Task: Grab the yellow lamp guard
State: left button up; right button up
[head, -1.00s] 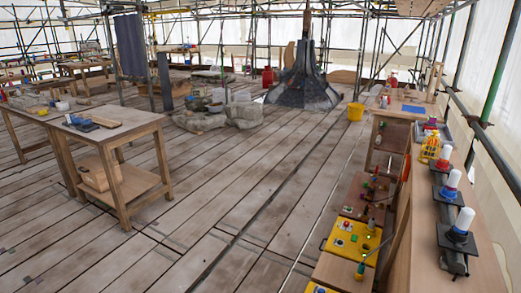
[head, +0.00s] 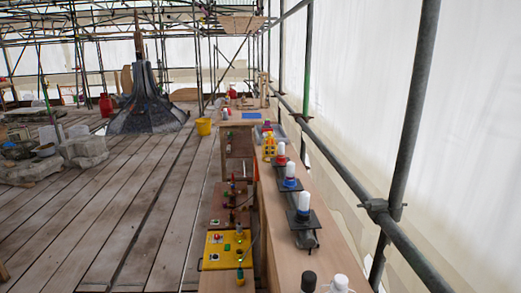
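The yellow lamp guard (head: 269,147) stands on the long wooden bench at the right, towards its far part. It is small in the head view, and its cage shape shows only roughly. It is just left of and behind the lamp with a red base (head: 281,154). Neither of my grippers is in view.
Scaffold poles (head: 403,110) run along the right. The plank floor (head: 120,215) has free room.

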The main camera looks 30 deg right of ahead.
aim_at(269, 134)
jog(key=i+j+u, duration=0.1)
jog(key=j, duration=0.25)
jog(key=i+j+u, duration=0.15)
jog(key=j, duration=0.2)
jog(key=j+u, duration=0.1)
jog(key=j, duration=0.2)
jog(key=i+j+u, duration=0.25)
jog(key=i+j, duration=0.4)
jog(key=j, duration=0.15)
jog(key=i+j+z, duration=0.15)
jog(key=i+z, duration=0.2)
jog(key=i, duration=0.2)
jog(key=i+j+z, duration=0.3)
jog(key=i, duration=0.2)
jog(key=i+l+z, duration=0.1)
jog(key=i+z, duration=0.3)
jog(key=i, duration=0.2)
jog(key=i+z, duration=0.45)
jog(key=i, duration=1.5)
jog(key=i+z, duration=0.2)
jog(key=i, duration=0.45)
jog(key=i+j+z, duration=0.25)
jog(key=i, duration=0.4)
jog(key=l, duration=0.1)
